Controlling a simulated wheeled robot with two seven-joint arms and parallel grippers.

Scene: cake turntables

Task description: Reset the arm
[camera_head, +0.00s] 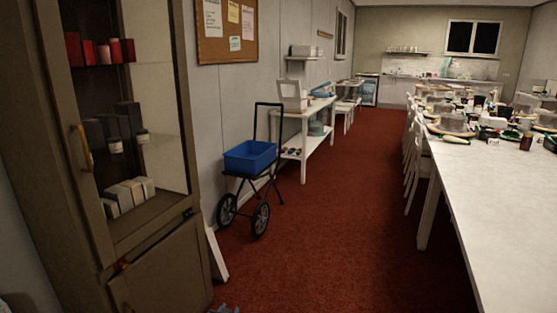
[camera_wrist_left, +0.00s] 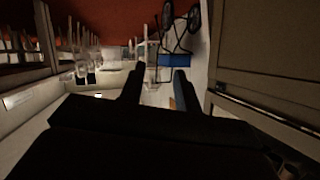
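The task names only my arm. My left gripper (camera_head: 223,309) barely shows in the head view, as a small bluish-grey tip at the bottom edge, low in front of the cabinet. In the left wrist view its two dark fingers (camera_wrist_left: 159,70) stand apart with a clear gap, and nothing is held between them. That view is turned over, with the red carpet at its top. The rest of my left arm is out of the head view. My right gripper shows in neither view.
A glass-door cabinet (camera_head: 150,262) stands close at left. A white board (camera_head: 217,255) leans beside it. A black cart with a blue bin (camera_head: 250,157) stands by the wall. A long white table (camera_head: 500,215) with chairs fills the right. The red carpet (camera_head: 340,235) between is clear.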

